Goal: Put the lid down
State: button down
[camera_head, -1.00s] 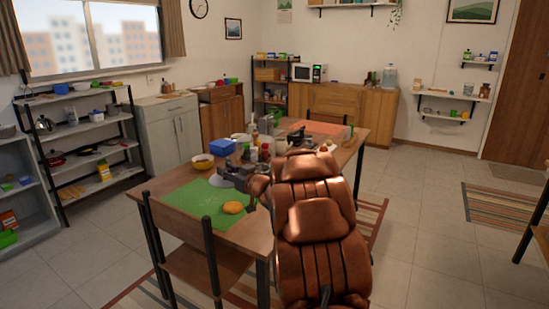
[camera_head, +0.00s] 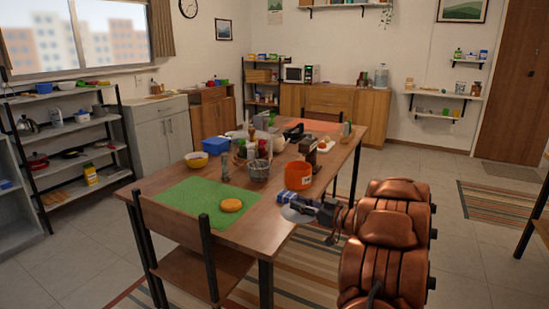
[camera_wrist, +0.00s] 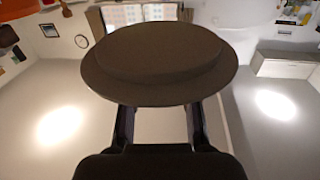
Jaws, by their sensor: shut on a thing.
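My gripper (camera_head: 312,209) is shut on a grey round lid (camera_head: 294,214). In the head view the lid appears over the near right edge of the wooden table (camera_head: 262,226), roughly level; its height above the top is hard to tell. In the wrist view the lid (camera_wrist: 158,62) fills the upper middle as a dark wide disc with a raised centre. Two finger links (camera_wrist: 158,125) run up to its underside; their tips are hidden behind it.
A green mat (camera_head: 185,200) with a round orange item (camera_head: 231,205) lies at the table's near left. An orange container (camera_head: 298,172), a grey basket (camera_head: 258,170), and several jars crowd the middle. A chair (camera_head: 178,225) stands at the near side. Bare wood shows between mat and lid.

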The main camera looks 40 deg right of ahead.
jog(key=w+f, duration=0.1)
jog(key=w, duration=0.2)
jog(key=w+a+f, duration=0.1)
jog(key=w+f, duration=0.1)
jog(key=w, duration=0.1)
jog(key=w+f, duration=0.2)
jog(key=w, duration=0.1)
jog(key=shift+a, duration=0.35)
jog(key=shift+w+a+f+b, duration=0.1)
jog(key=shift+w+f, duration=0.4)
jog(key=shift+w, duration=0.3)
jog(key=shift+w+a+f+b, duration=0.1)
jog(key=shift+w+f, duration=0.45)
jog(key=shift+w, duration=0.25)
jog(key=shift+w+a+f+b, duration=0.1)
jog(key=shift+w+f, duration=0.4)
jog(key=shift+w, duration=0.3)
jog(key=shift+f, duration=0.15)
jog(key=c, duration=0.9)
grip_release()
jog(key=shift+o, duration=0.2)
